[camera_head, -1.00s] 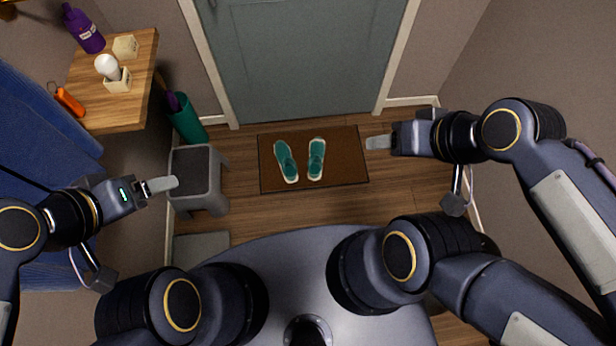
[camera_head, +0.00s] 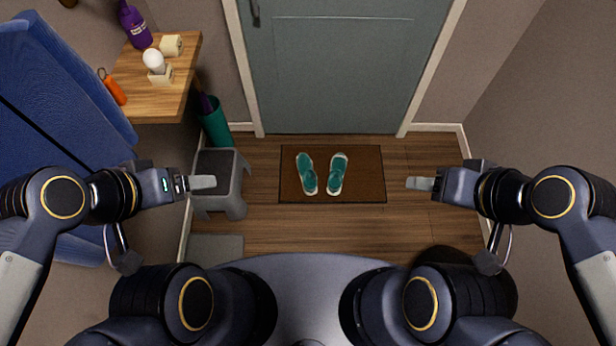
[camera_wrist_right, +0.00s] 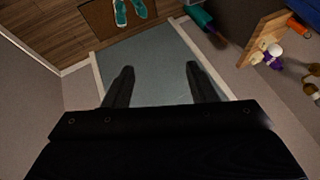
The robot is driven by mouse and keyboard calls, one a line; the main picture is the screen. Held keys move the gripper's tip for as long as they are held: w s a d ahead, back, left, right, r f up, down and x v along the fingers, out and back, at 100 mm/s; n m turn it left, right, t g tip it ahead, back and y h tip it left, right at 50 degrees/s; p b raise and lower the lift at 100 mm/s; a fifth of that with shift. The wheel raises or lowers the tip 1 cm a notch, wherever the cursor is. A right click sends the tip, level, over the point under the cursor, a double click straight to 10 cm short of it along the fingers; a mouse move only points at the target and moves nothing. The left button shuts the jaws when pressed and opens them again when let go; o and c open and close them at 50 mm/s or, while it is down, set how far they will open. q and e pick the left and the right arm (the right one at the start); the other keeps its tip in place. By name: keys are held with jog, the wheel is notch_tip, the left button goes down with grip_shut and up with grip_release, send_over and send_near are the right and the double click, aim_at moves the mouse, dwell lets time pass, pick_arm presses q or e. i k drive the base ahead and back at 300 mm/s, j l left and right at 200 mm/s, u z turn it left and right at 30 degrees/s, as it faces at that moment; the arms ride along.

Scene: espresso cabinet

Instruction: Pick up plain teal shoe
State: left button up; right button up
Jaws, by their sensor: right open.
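Two teal shoes with pale soles lie side by side on a brown doormat (camera_head: 362,172) in front of the door: a left shoe (camera_head: 307,174) and a right shoe (camera_head: 338,174). Which one is plain I cannot tell at this size. Both shoes also show at the top of the right wrist view. My right gripper (camera_head: 420,183) is right of the mat, apart from the shoes; its fingers stand apart and empty in the right wrist view (camera_wrist_right: 159,84). My left gripper (camera_head: 203,182) is left of the mat, over the stool; its finger gap is not visible.
A grey stool (camera_head: 222,172) stands left of the mat, with a teal bin (camera_head: 217,130) behind it. A wooden table (camera_head: 160,97) holds a purple bottle (camera_head: 135,25), an orange bottle (camera_head: 112,88) and small items.

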aim_at(304, 164)
jog(key=i+l, duration=0.4)
jog(key=i, duration=0.15)
jog(key=i+l+u, duration=0.75)
jog(key=j+u, duration=0.1)
jog(key=u, duration=1.25)
jog(key=k+j, duration=0.05)
